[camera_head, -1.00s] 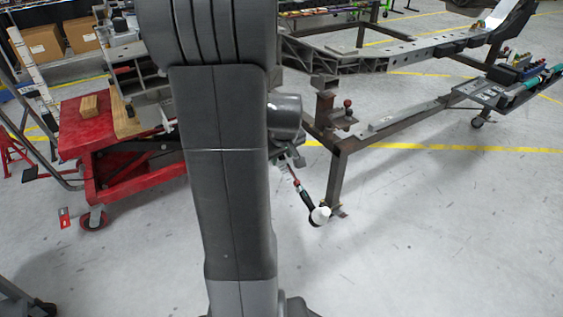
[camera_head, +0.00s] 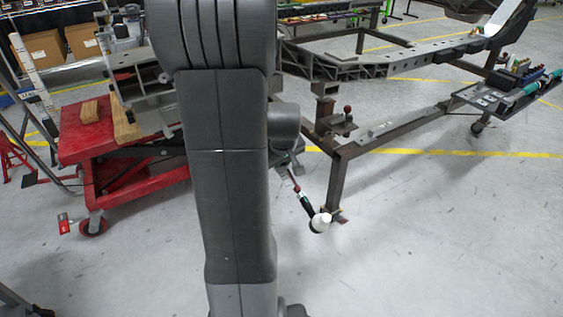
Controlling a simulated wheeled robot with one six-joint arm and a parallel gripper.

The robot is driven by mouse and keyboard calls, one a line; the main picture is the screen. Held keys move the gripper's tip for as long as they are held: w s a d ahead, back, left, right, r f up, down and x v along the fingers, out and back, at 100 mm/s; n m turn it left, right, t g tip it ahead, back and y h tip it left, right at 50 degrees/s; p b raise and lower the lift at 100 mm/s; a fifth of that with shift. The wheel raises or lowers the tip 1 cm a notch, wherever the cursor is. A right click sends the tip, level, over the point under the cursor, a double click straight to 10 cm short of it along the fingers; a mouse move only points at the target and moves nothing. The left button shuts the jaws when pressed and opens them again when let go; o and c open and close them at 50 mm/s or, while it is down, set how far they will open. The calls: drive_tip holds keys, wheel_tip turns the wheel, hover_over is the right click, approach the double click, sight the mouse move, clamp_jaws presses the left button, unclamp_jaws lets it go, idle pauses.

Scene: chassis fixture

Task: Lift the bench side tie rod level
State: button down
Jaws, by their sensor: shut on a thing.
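My gripper (camera_head: 288,168) shows only in part at the right edge of my arm, beside the frame's near leg. The arm hides most of it, and its fingers are small and unclear. A thin rod (camera_head: 307,202) with a red section, a dark sleeve and a white rounded end slants down to the right from the gripper. It looks like the tie rod, with its upper end hidden at the gripper. The gripper appears shut on it. The white end is close to the foot of the leg in the picture; I cannot tell whether they touch.
The dark metal chassis fixture (camera_head: 400,128) stands at right, with a red-knobbed clamp (camera_head: 347,111) near its corner. A tool tray (camera_head: 505,97) is on its far right. A red cart (camera_head: 80,140) with wooden blocks stands at left. The floor in front is clear.

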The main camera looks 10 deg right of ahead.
drive_tip(key=r+p, duration=0.1)
drive_tip(key=p, duration=0.1)
drive_tip(key=r+g+p, duration=0.1)
drive_tip(key=r+p, duration=0.1)
drive_tip(key=s+r+g+p, duration=0.1)
drive_tip(key=r+p, duration=0.1)
drive_tip(key=shift+d+r+h, duration=0.15)
drive_tip(key=shift+d+h, duration=0.15)
drive_tip(key=shift+g+h, duration=0.3)
drive_tip(key=shift+g, duration=0.6)
drive_tip(key=r+p, duration=0.1)
drive_tip(key=p, duration=0.1)
drive_tip(key=r+p, duration=0.3)
drive_tip(key=shift+s+d+p, duration=0.1)
drive_tip(key=shift+s+p, duration=0.2)
drive_tip(key=shift+r+n+g+p, duration=0.35)
drive_tip(key=shift+r+p, duration=0.4)
drive_tip(key=shift+p, duration=0.3)
drive_tip(key=c, duration=1.5)
unclamp_jaws()
drive_tip(key=shift+o, duration=0.2)
drive_tip(key=shift+s+f, duration=0.1)
wheel_tip(320, 180, up, 14)
drive_tip(key=a+p, duration=0.2)
drive_tip(key=a, duration=0.1)
drive_tip(key=shift+f+p, duration=0.2)
drive_tip(key=shift+p, duration=0.2)
drive_tip(key=shift+d+f, duration=0.1)
